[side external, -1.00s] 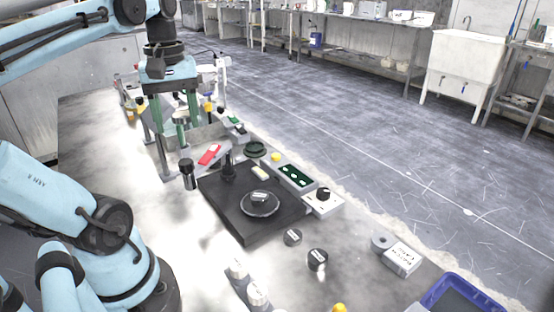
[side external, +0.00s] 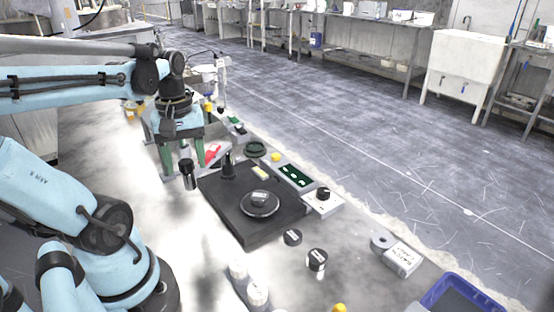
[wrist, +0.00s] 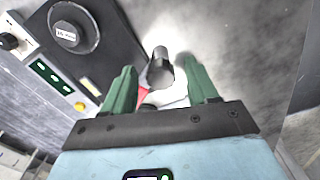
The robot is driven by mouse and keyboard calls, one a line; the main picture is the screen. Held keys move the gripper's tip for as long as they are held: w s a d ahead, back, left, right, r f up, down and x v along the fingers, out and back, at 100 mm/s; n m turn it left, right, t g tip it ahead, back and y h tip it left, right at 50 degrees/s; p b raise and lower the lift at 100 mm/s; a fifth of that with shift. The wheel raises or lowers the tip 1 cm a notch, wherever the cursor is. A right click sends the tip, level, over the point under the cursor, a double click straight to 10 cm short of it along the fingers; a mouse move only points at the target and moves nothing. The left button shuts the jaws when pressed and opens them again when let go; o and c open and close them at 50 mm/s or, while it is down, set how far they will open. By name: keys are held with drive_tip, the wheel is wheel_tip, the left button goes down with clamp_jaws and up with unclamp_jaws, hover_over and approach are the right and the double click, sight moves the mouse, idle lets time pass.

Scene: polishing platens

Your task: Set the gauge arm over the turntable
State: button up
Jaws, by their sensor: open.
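The turntable (side external: 260,204) is a round disc with a small labelled weight on it, set on a black base plate (side external: 245,230). The disc also shows at upper left in the wrist view (wrist: 73,25). A black post (side external: 228,165) stands at the plate's back corner. A dark upright cylinder (side external: 188,175), perhaps the gauge arm's end, is left of the post, off the plate. I cannot make out a link between them. My gripper (side external: 184,163) is open, pointing down above that cylinder. In the wrist view the cylinder (wrist: 160,68) lies between the green fingers (wrist: 161,78), with no visible contact.
A red item (side external: 212,152) lies behind the cylinder. A green-slotted tray (side external: 295,176) and a knob box (side external: 323,203) line the plate's right side. The bench's front left is clear.

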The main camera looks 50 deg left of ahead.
clamp_jaws()
drive_tip(key=shift+d, duration=0.1)
idle(0.3)
drive_tip(key=w+d+n, duration=0.7)
drive_tip(key=w+n, duration=0.5)
drive_tip(key=w, duration=0.1)
idle(0.4)
drive_tip(key=shift+w, duration=0.2)
unclamp_jaws()
drive_tip(key=shift+s, duration=0.1)
